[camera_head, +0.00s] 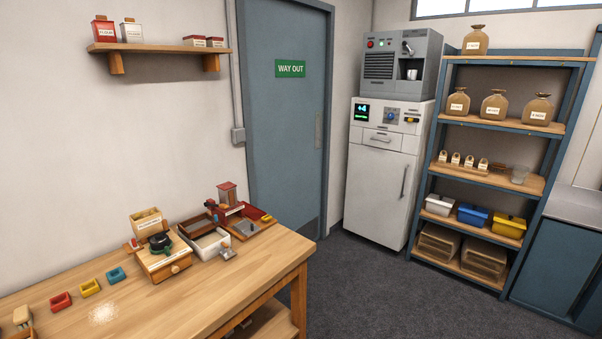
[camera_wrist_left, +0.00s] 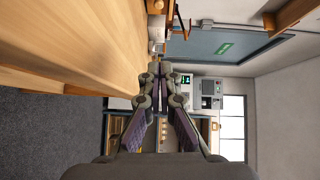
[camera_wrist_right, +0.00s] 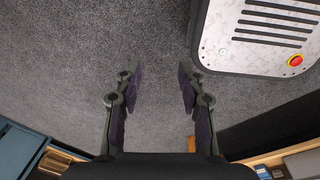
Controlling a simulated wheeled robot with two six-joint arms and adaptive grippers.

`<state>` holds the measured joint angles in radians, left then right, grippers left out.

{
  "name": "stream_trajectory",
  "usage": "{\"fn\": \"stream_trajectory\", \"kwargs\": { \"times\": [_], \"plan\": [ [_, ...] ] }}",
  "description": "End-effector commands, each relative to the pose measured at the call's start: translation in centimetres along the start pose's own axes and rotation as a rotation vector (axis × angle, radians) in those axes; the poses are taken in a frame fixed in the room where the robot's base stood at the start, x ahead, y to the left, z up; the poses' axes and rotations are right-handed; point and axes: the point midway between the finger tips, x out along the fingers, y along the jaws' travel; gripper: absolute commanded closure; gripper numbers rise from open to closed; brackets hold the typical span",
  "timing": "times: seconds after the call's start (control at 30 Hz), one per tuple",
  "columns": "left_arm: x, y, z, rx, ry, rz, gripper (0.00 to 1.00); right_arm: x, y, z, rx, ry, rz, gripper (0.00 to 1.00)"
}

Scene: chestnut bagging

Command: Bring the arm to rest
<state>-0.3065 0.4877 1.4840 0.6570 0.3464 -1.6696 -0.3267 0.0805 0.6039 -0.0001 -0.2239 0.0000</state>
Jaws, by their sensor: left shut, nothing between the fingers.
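My left gripper (camera_wrist_left: 160,70) shows in the left wrist view with its fingertips together and nothing between them. It is beside the wooden table (camera_wrist_left: 90,40), apart from it, with the fingers pointing toward the door and shelf side of the room. My right gripper (camera_wrist_right: 160,70) shows in the right wrist view with its fingers spread apart. It is empty, over the grey carpet floor (camera_wrist_right: 120,30). Neither gripper shows in the head view, so their places there are hidden.
A blue shelf rack (camera_head: 490,125) and white cabinet (camera_head: 383,175) stand behind. The carpet (camera_head: 400,300) between is clear.

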Motion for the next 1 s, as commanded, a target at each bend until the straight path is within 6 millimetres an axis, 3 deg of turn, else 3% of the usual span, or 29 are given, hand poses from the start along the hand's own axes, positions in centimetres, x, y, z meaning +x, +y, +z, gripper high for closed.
{"fn": "stream_trajectory", "kwargs": {
  "times": [0.13, 0.4, 0.5, 0.6, 0.7, 0.8, 1.0],
  "plan": [
    [-0.4, 1.2, -3.7, -0.127, 0.056, 0.11, 1.0, 0.0, 0.0, -0.3, 0.0, 0.004, 0.0, 0.6],
    [-2.7, 3.3, -10.2, -0.38, 0.095, 0.372, 1.0, -0.1, 0.1, -5.8, 0.004, 0.087, 0.002, 0.6],
    [-4.3, 3.9, -12.5, -0.487, 0.07, 0.496, 1.0, -0.1, 0.1, -5.8, 0.004, 0.085, 0.001, 0.6],
    [-6.6, 4.1, -14.5, -0.605, 0.004, 0.63, 1.0, -0.1, 0.0, -4.1, 0.003, 0.061, 0.0, 0.6],
    [-9.2, 3.9, -15.7, -0.72, -0.108, 0.753, 1.0, 0.0, -0.1, -2.1, 0.002, 0.03, -0.001, 0.6],
    [-11.8, 3.5, -16.1, -0.818, -0.241, 0.84, 1.0, 0.0, -0.1, -1.3, 0.001, 0.018, -0.001, 0.6],
    [-16.4, 2.0, -15.7, -0.973, -0.509, 0.928, 1.0, 0.0, -0.1, -2.8, 0.002, 0.04, -0.001, 0.6]
  ]
}}
